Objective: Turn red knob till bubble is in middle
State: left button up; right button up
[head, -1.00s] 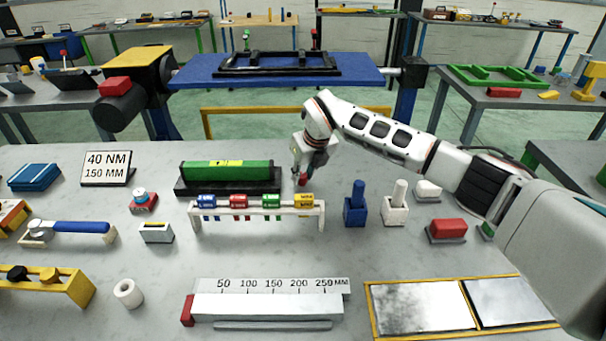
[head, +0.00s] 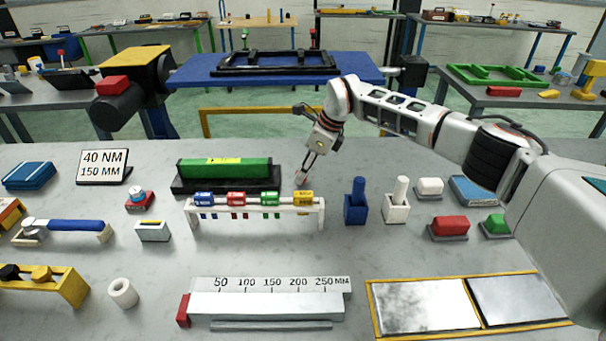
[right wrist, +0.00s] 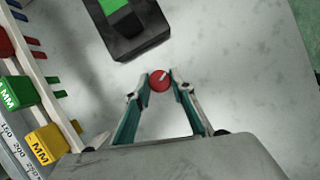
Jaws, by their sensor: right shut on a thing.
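A green level (head: 226,169) with a yellow window on top lies in a black base (head: 180,187). I cannot make out the bubble in the window. In the right wrist view, the red knob (right wrist: 160,84) is round with a pale mark on top. It sits between the fingertips of my right gripper (right wrist: 160,79), just beyond the corner of the black base (right wrist: 135,45). In the head view, my right gripper (head: 303,174) reaches down beside the right end of the level, shut on the knob. My left gripper is not in view.
A white rack (head: 320,205) with blue, red, green and yellow tags stands just in front of the level. A blue block with a peg (head: 356,205) and a white one (head: 396,205) stand to the right. The table front holds a ruler block (head: 265,305).

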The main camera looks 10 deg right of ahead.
jog(key=shift+w+n+g+b, duration=0.1)
jog(key=shift+n+g+b, duration=0.4)
jog(key=shift+n+b, duration=0.45)
jog(key=shift+n, duration=0.25)
jog(key=o, duration=1.1)
jog(key=shift+c, duration=0.2)
jog(key=v, duration=1.2)
jog(key=shift+d, duration=0.2)
